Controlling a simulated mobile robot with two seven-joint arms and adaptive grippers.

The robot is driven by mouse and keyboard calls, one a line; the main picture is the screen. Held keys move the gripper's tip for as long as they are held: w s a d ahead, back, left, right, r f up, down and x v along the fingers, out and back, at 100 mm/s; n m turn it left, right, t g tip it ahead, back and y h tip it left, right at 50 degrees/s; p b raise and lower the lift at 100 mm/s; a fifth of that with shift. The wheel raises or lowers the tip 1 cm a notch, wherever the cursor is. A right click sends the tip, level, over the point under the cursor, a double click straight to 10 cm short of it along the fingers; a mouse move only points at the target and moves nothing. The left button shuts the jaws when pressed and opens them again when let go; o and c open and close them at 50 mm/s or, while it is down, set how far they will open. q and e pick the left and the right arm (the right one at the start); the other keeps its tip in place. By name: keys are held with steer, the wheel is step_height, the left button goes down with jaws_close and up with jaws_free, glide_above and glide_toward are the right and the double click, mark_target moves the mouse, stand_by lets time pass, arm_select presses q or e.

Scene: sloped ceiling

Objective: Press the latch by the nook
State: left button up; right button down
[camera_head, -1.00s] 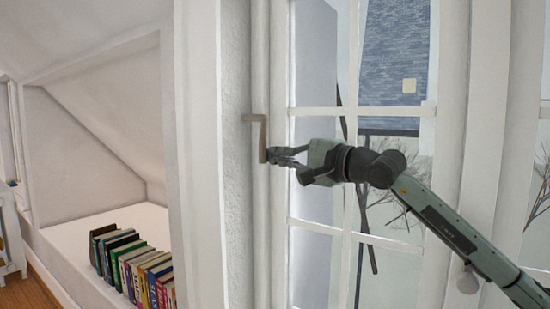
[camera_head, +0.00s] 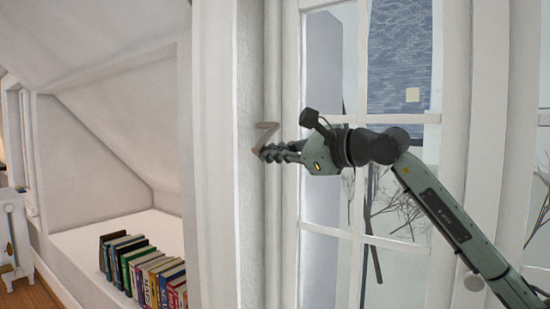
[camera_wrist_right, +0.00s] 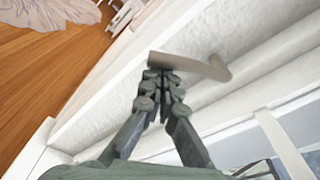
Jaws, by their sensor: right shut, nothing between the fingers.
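The latch is a brown-grey bent handle (camera_head: 266,136) on the white frame at the left edge of the glazed window. Its lower end slants down to the left. My right gripper (camera_head: 262,153) is at this lower end with its fingers together. In the right wrist view the handle (camera_wrist_right: 190,67) runs across just beyond the closed fingertips (camera_wrist_right: 160,72). The tips overlap its end and appear to touch it, with nothing between them. My left gripper is in neither view.
The nook (camera_head: 90,235) with a white ledge and sloped ceiling lies to the left, past a white wall edge (camera_head: 212,200). A row of books (camera_head: 145,272) stands on the ledge. The paned window (camera_head: 400,215) is behind my right arm.

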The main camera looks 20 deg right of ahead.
mark_target(266, 139)
steer(key=r+m, duration=0.1)
steer(key=s+a+r+m, duration=0.1)
steer(key=m, duration=0.1)
steer(key=shift+r+g+p, duration=0.1)
steer(key=shift+g+p, duration=0.2)
steer(key=shift+p, duration=0.05)
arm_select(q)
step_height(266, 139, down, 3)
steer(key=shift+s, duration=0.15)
arm_select(e)
steer(key=shift+a+r, duration=0.2)
steer(key=shift+r, duration=0.05)
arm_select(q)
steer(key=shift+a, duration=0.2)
arm_select(e)
steer(key=shift+s+r+y, duration=0.1)
steer(key=shift+y, duration=0.2)
